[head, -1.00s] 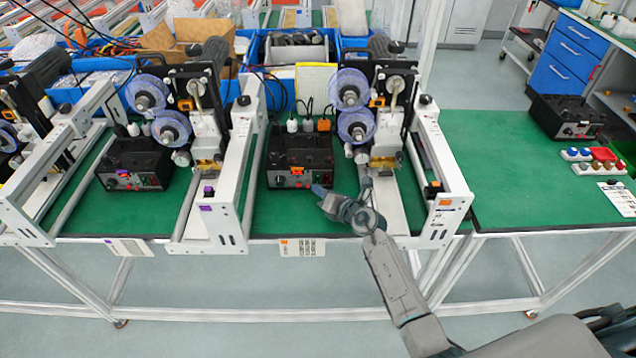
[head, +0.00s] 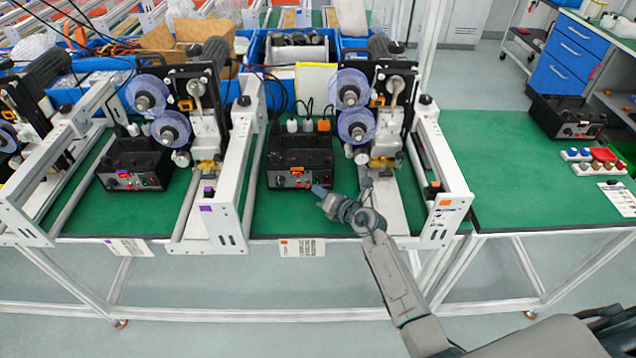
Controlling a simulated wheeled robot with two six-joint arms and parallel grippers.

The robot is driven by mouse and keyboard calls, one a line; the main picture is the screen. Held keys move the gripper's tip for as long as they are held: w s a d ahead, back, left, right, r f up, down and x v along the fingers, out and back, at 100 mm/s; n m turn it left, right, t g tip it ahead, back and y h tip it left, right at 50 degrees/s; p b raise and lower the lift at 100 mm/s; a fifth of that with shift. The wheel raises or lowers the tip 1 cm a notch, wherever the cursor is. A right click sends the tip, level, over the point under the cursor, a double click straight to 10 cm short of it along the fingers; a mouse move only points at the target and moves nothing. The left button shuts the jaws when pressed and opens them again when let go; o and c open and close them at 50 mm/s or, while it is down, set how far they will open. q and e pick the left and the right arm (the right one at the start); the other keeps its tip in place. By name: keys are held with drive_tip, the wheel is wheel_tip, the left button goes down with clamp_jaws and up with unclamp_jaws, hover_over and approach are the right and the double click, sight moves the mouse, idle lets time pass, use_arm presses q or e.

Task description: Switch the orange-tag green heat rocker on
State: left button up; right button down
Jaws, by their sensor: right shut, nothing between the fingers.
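The orange-tagged black control box (head: 300,158) sits on the green bench inside the middle-right coder frame. An orange tag (head: 297,169) is on its front, with a red display and small controls beside it. The green heat rocker is too small to make out; the right part of the box front is close behind my gripper tip. My right gripper (head: 320,191) is shut and empty, its tip at the lower right of the box front. I cannot tell whether it touches the box. My left gripper is not in view.
A purple-tagged control box (head: 133,165) stands in the coder to the left. White frame rails (head: 240,165) flank the orange-tagged box. Another black box (head: 567,117) and several coloured buttons (head: 590,157) lie on the right bench. Bare green surface lies before the box.

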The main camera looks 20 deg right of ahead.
drive_tip(key=shift+w, duration=0.2)
idle(0.5)
drive_tip(key=shift+w+d, duration=0.1)
drive_tip(key=shift+w, duration=0.15)
drive_tip(key=shift+w+d+f, duration=0.1)
drive_tip(key=shift+w, duration=0.2)
idle(0.8)
drive_tip(key=shift+s+a+p, duration=0.2)
drive_tip(key=shift+s+p, duration=0.4)
drive_tip(key=shift+s, duration=0.2)
